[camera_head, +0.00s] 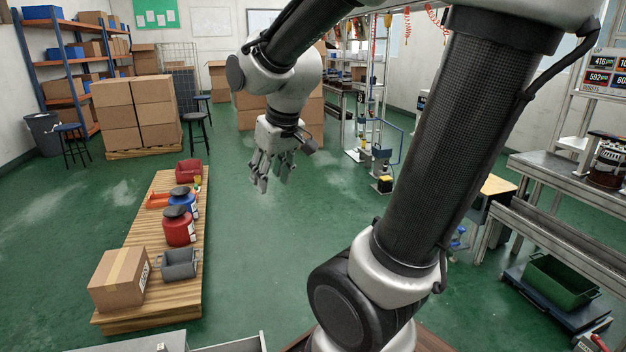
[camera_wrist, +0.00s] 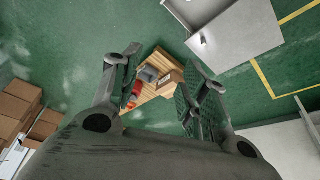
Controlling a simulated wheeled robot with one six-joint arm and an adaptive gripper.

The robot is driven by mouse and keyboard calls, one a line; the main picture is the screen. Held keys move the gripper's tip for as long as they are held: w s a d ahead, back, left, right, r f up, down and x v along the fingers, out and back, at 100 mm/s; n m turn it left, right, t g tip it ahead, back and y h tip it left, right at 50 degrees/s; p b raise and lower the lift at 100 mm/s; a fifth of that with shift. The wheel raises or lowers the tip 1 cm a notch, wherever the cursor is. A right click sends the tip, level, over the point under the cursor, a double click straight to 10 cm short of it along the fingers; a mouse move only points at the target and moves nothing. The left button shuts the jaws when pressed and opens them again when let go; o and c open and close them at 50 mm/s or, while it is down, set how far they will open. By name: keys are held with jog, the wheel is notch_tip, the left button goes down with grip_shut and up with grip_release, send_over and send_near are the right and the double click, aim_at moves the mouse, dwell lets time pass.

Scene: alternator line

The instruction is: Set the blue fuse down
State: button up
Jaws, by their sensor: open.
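My gripper (camera_head: 272,180) hangs in mid-air over the green floor, to the right of the low wooden pallet in the head view. Its fingers are spread apart. In the wrist view my gripper (camera_wrist: 162,62) shows nothing between its fingers, only the floor and pallet far off beyond them. I cannot make out a blue fuse in either view.
The wooden pallet (camera_head: 147,228) carries a cardboard box (camera_head: 119,278), a grey bin (camera_head: 180,264), a red canister (camera_head: 178,228), a blue canister (camera_head: 184,200) and a red bin (camera_head: 189,171). Stacked boxes (camera_head: 120,112) stand behind. A workbench (camera_head: 545,178) is at right. Floor between is clear.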

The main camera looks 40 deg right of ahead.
jog(key=s+d+r, duration=0.1)
jog(key=s+r, duration=0.1)
jog(key=s, duration=1)
jog(key=shift+s+d+r+m, duration=0.15)
jog(key=shift+s+r+m, duration=0.15)
jog(key=shift+s+r, duration=0.1)
